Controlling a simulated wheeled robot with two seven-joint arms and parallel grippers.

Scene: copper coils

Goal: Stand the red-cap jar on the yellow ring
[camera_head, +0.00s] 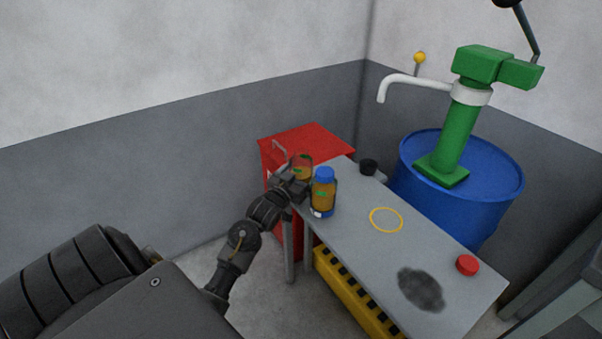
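The red-cap jar (302,162) is amber with a dull red top and a bit of green on it. It is at the left end of the grey table, in front of the red cabinet. My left gripper (296,180) is at this jar and covers its lower part. Its fingers are too small and dark to tell whether they are closed on it. The jar's base is hidden, so I cannot tell whether it rests on the table. The yellow ring (371,217) lies flat on the middle of the table, with nothing on it. My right gripper is not in view.
A blue-cap amber jar (323,193) stands close to the right of my gripper. A small black object (368,166) is at the back edge. A red disc (467,265) and a dark stain (421,289) are at the right end. A blue drum (480,207) with a green pump stands behind.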

